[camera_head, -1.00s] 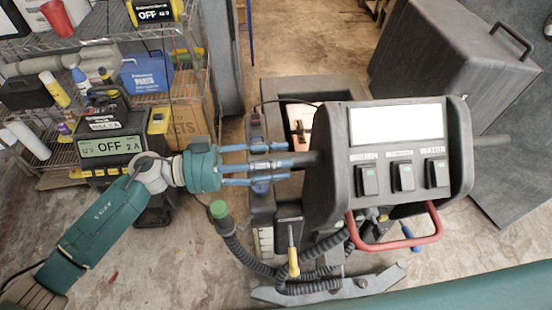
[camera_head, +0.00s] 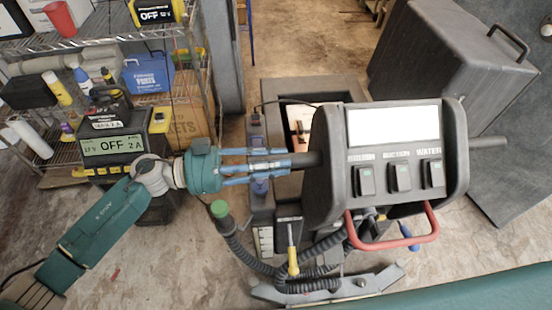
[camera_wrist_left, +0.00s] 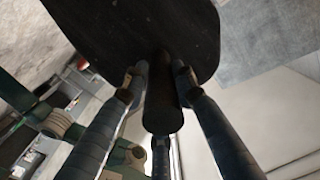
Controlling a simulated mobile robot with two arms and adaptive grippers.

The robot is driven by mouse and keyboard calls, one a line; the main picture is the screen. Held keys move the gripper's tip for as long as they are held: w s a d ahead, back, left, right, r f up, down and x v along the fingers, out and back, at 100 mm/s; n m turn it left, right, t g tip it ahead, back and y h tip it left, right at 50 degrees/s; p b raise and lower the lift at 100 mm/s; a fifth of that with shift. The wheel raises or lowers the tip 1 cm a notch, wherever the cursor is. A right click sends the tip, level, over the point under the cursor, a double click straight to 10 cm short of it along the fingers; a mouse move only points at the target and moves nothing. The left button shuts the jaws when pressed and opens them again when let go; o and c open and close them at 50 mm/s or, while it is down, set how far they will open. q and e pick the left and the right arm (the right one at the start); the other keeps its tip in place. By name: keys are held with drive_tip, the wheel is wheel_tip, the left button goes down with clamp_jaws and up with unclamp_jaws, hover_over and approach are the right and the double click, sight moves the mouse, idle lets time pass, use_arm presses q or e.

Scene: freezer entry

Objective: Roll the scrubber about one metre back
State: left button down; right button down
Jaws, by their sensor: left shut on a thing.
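The scrubber (camera_head: 330,185) stands in the middle of the head view, its dark control console (camera_head: 393,137) facing me with a white panel, several switches and a red bail handle (camera_head: 405,243). A dark handle bar sticks out on each side of the console. My left gripper (camera_head: 285,164) is shut on the left handle bar (camera_head: 310,160). In the left wrist view the fingers (camera_wrist_left: 160,85) lie around the dark handle bar (camera_wrist_left: 162,105), close to the console side (camera_wrist_left: 140,35). My right gripper is not in view.
A large grey case (camera_head: 450,75) stands at the back right. Concrete floor (camera_head: 310,35) is clear behind the scrubber.

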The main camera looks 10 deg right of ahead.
use_arm(q)
drive_tip(key=c, duration=1.5)
unclamp_jaws()
drive_tip(key=shift+s+f+g, duration=0.4)
drive_tip(key=shift+s, duration=0.35)
drive_tip(key=shift+o, duration=0.5)
drive_tip(key=shift+r, duration=0.2)
drive_tip(key=shift+w+a, duration=0.1)
drive_tip(key=shift+a, duration=0.05)
drive_tip(key=shift+w+a, duration=0.1)
drive_tip(key=shift+a, duration=0.2)
drive_tip(key=a, duration=1.1)
drive_tip(key=shift+s, duration=0.2)
drive_tip(key=shift+a, duration=0.1)
